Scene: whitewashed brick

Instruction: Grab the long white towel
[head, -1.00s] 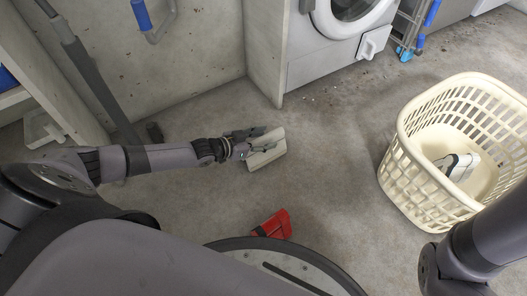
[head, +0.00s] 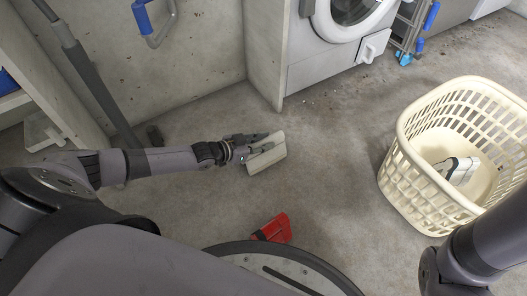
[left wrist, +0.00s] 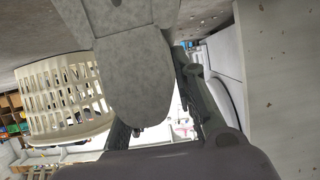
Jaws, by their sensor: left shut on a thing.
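The white towel (head: 270,161) is a folded, flat pale piece, held above the concrete floor in the head view. My left gripper (head: 258,147) is shut on it, with the towel between its fingers. In the left wrist view the towel (left wrist: 140,85) hangs large and greyish between the fingers of my left gripper (left wrist: 158,110), hiding part of the scene behind. My right arm enters at the lower right of the head view, but its gripper is out of view.
A cream laundry basket (head: 408,165) stands at right, with a white, dark-striped item (head: 462,170) inside. A red item (head: 273,229) lies on the floor near my base. A washing machine (head: 335,62) stands behind. The floor between towel and basket is clear.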

